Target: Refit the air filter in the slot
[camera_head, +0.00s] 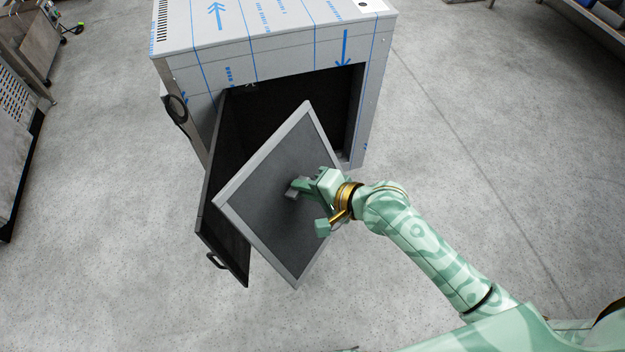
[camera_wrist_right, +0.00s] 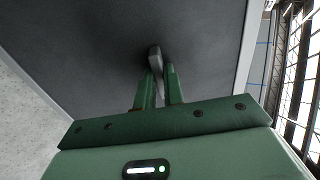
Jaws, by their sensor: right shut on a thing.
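The air filter (camera_head: 262,180) is a flat dark panel with a light grey frame, tilted in front of the metal cabinet (camera_head: 200,62). My right gripper (camera_head: 296,190) is shut on the filter at a small grey tab on its face. In the right wrist view the fingers (camera_wrist_right: 158,88) close on that tab against the dark panel (camera_wrist_right: 95,50). The cabinet's front opening (camera_head: 335,100) is dark inside, and the filter hides part of it. I cannot make out the slot inside. My left gripper is not in view.
The cabinet's dark door (camera_head: 225,235) stands open on the left, close behind the filter, with a handle (camera_head: 215,261) near its lower edge. Metal equipment (camera_head: 15,140) stands at the far left. The grey floor (camera_head: 480,150) on the right is clear.

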